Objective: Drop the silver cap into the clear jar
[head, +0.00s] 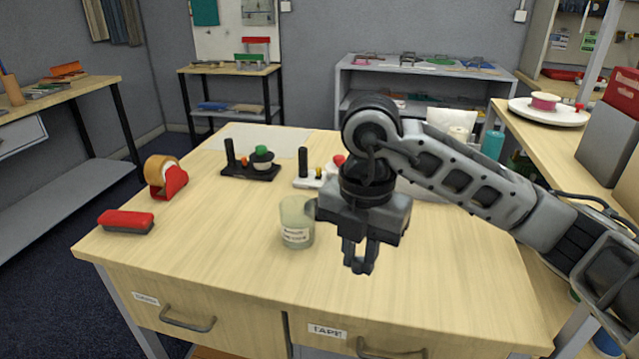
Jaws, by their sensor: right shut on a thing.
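The clear jar (296,222), a pale see-through cup with a white label, stands upright near the middle of the table. My right gripper (359,264) points down just to the right of the jar, apart from it. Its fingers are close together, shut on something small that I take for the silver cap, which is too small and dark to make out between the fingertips. No silver cap shows elsewhere on the table. My left gripper is not in view.
A red-and-black brush (127,221) and a red tape dispenser (166,178) lie at the left of the table (215,245). Two small stands, one black (250,172) and one white (308,181), stand behind the jar. The table's front is clear.

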